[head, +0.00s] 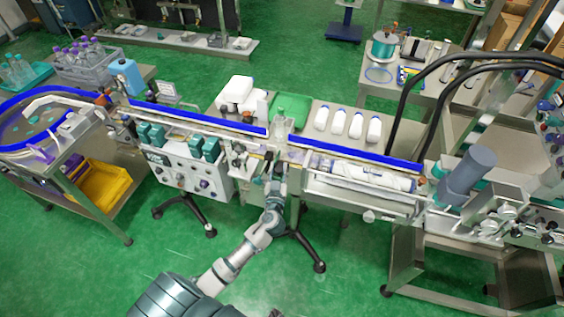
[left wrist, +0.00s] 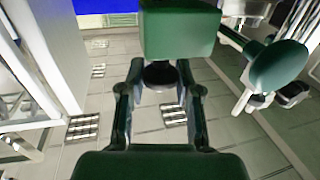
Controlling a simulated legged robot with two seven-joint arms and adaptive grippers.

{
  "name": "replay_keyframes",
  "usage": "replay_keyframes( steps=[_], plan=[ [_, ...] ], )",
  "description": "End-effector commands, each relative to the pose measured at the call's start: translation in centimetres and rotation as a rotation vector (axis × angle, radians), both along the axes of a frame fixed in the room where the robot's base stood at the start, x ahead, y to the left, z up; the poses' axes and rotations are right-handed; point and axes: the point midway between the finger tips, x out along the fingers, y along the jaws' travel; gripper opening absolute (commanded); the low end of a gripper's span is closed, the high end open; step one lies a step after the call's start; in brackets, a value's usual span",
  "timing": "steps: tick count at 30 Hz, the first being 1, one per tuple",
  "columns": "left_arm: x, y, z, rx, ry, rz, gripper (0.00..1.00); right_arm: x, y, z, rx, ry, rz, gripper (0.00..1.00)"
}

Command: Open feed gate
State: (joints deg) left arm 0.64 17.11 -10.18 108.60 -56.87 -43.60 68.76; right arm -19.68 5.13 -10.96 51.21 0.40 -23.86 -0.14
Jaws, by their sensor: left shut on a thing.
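My left gripper (head: 274,178) reaches up from the bottom to the front of the conveyor line, at the gap between two blue-edged belt sections. In the left wrist view my left gripper (left wrist: 160,82) has its two fingers on either side of a dark round knob (left wrist: 161,73) under a green block (left wrist: 178,30), and it is shut on that knob. A green round-headed handle (left wrist: 278,66) stands to the right, apart from the fingers. In the head view the gripper hides the gate part; I cannot tell the gate's position. My right gripper is not in view.
The left belt section (head: 195,117) and right belt section (head: 350,158) flank the gap. A front panel with teal units (head: 210,147) is left of my gripper. White bottles (head: 338,122) and a green tray (head: 291,112) lie behind. A yellow crate (head: 103,183) sits lower left. Green floor is clear in front.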

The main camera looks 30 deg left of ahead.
Motion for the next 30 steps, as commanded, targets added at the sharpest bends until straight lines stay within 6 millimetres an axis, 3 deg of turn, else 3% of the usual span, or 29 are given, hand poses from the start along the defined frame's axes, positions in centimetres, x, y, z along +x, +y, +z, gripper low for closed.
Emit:
replay_keyframes(
  steps=[4, 14, 15, 18, 26, 30],
  plan=[
    [-1.9, -0.4, 0.0, -0.001, -0.003, -0.002, 0.0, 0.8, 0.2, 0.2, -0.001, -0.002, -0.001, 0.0],
    [-2.2, -0.4, 0.2, 0.002, -0.004, -0.002, 0.0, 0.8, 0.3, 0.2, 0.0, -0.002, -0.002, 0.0],
    [-2.2, -0.4, 0.2, 0.001, -0.003, -0.001, 0.41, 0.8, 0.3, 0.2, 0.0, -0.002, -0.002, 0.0],
    [-2.2, -0.4, 0.2, 0.001, -0.003, 0.0, 0.59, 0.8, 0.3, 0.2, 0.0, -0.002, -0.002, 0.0],
    [-2.2, -0.4, 0.2, 0.002, -0.004, 0.0, 0.59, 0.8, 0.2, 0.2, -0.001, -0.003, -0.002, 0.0],
    [-3.1, -0.9, 0.1, 0.0, -0.001, -0.002, 0.59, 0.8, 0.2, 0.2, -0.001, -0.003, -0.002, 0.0]
  ],
)
